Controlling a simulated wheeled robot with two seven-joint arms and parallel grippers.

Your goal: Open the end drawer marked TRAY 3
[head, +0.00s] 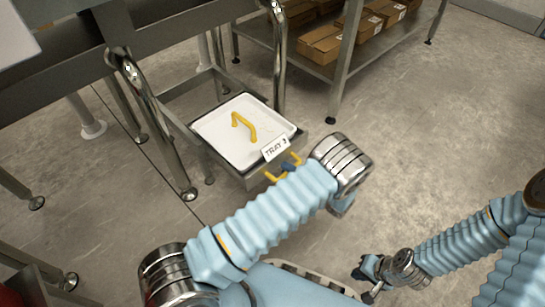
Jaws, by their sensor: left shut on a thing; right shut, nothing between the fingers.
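The drawer marked TRAY 3 is a grey metal box (236,172) low in the steel frame, and its open top is in view. Inside lies a white panel (222,126) with a yellow handle (244,125) on it. The TRAY 3 label (275,148) stands at the front edge. Below it is a yellow front handle (270,177). My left gripper (289,166) is shut on this front handle; my arm and wrist partly hide it. My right gripper (368,291) is shut and empty near the bottom edge, away from the drawer.
Steel legs (160,120) of the belt frame stand left of the drawer. A steel shelf (365,55) with several cardboard boxes (321,45) stands at the back. The floor (440,150) to the right is clear.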

